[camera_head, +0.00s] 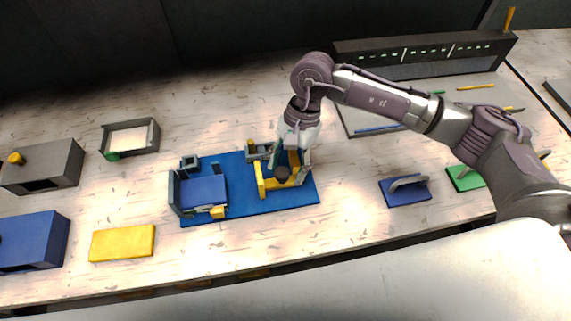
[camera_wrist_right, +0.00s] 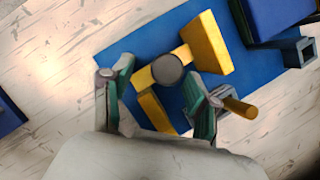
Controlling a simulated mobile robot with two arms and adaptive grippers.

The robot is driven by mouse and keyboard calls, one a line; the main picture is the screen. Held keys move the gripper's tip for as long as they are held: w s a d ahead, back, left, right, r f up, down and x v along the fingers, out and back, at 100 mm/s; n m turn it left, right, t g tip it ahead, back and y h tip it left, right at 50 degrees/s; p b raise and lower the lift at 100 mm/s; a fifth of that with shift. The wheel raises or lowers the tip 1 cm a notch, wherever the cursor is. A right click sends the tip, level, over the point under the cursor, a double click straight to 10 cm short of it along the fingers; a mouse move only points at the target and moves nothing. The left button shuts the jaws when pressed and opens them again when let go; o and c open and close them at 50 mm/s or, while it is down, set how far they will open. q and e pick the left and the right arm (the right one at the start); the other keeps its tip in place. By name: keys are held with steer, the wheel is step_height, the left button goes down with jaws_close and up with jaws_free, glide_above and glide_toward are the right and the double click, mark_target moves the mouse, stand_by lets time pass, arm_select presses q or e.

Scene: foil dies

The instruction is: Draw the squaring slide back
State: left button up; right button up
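The yellow squaring slide (camera_head: 267,183) with a round dark knob (camera_head: 282,172) sits on the right part of a blue base plate (camera_head: 246,207). It also shows in the right wrist view, with an upright yellow plate (camera_wrist_right: 208,45), a bar and the knob (camera_wrist_right: 168,68). My right gripper (camera_head: 290,158) points down just over the slide. In the right wrist view its two green-padded fingers (camera_wrist_right: 160,75) stand apart on either side of the knob, with gaps showing. Whether either finger touches anything is unclear. My left gripper is not in view.
A blue block in a grey frame (camera_head: 174,196) stands on the plate's left part. A yellow slab (camera_head: 122,243), a blue box (camera_head: 33,240), a grey box (camera_head: 45,165) and a tray (camera_head: 152,134) lie left. A blue handled block (camera_head: 405,197) lies right. The table front centre is clear.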

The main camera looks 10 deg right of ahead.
steer(key=shift+a, duration=0.15)
steer(key=shift+r, duration=0.2)
steer(key=v, duration=1.1)
steer(key=shift+d+r, duration=0.2)
steer(key=shift+r, duration=0.05)
steer(key=shift+w, duration=0.1)
